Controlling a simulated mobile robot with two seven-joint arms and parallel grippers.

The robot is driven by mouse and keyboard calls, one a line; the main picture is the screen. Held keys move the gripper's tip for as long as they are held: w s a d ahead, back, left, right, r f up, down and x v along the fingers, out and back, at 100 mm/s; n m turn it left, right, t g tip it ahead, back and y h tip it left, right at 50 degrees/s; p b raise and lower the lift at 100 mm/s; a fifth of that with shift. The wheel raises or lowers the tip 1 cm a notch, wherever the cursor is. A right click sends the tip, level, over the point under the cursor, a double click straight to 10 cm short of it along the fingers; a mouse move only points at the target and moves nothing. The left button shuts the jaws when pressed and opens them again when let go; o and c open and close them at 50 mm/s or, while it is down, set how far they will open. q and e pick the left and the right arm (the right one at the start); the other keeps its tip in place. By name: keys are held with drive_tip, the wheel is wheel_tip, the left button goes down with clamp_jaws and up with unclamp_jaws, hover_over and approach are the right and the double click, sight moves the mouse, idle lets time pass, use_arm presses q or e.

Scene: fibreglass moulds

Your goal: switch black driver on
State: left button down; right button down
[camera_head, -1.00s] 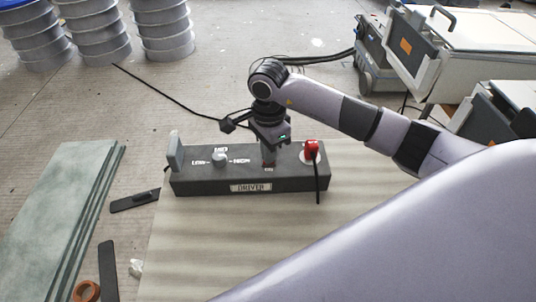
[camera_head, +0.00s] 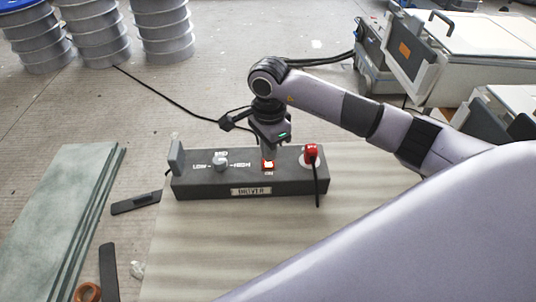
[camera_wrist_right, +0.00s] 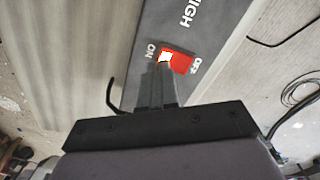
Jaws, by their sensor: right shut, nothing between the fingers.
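The black driver (camera_head: 249,179) is a long dark box with a DRIVER label on its front, lying on a pale striped board. Its red rocker switch (camera_head: 268,166) shows right below my right gripper (camera_head: 269,154). In the right wrist view the switch (camera_wrist_right: 177,61) has a bright, white-lit part at the ON end and red toward the OFF end. The shut, empty fingertips (camera_wrist_right: 162,66) are at the ON end; I cannot tell whether they touch it. A round grey knob (camera_head: 220,162) sits between LOW and HIGH. My left gripper is not in view.
A red plug (camera_head: 311,152) with a black cable stands at the driver's right end. Greenish sheets (camera_head: 60,205) lie at left, with dark flat bars (camera_head: 135,202) beside them. Grey ribbed cylinders (camera_head: 97,40) stand at the back left and white cases (camera_head: 472,50) at the right.

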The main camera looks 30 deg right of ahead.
sight(268, 167)
wheel_tip(268, 167, up, 4)
drive_tip(key=shift+r+p, duration=0.2)
drive_tip(key=shift+p, duration=0.95)
